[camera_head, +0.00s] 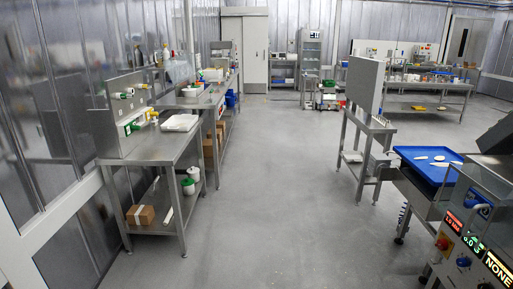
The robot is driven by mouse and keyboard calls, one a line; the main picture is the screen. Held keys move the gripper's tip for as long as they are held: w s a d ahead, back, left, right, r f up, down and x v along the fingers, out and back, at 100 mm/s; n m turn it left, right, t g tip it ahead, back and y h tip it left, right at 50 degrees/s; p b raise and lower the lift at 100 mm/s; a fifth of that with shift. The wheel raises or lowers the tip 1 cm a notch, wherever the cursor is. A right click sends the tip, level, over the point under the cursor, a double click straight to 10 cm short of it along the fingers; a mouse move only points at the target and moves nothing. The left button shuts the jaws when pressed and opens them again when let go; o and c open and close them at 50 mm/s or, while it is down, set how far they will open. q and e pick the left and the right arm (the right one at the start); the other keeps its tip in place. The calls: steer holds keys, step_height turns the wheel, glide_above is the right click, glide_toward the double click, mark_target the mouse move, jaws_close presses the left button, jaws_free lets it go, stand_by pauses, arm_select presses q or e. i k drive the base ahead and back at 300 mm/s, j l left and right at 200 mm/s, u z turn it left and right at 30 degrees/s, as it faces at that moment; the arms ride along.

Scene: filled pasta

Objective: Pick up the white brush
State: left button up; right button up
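I cannot make out a white brush for certain. A blue tray (415,171) at the right holds small white pieces (439,158), too small to identify. A thin white item (168,215) is at the lower shelf of the steel table on the left; I cannot tell what it is. Small white and green items (131,126) are by that table's back panel. Neither of my grippers is in view.
The left steel table (160,147) bears a white tray (181,122); a cardboard box (140,215) sits below. A control panel (474,243) stands at the lower right. A narrow steel stand (367,124) is right of centre. The grey floor (275,190) between is clear.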

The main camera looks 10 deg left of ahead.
mark_target(155, 121)
steer(key=i, duration=4.7)
steer(key=i+u, duration=0.1)
steer(key=i, duration=0.6)
steer(key=i+l, duration=0.15)
steer(key=i, duration=0.55)
steer(key=i+l+u, duration=0.15)
steer(key=i, duration=0.55)
steer(key=i+u, duration=0.15)
steer(key=u, duration=2.25)
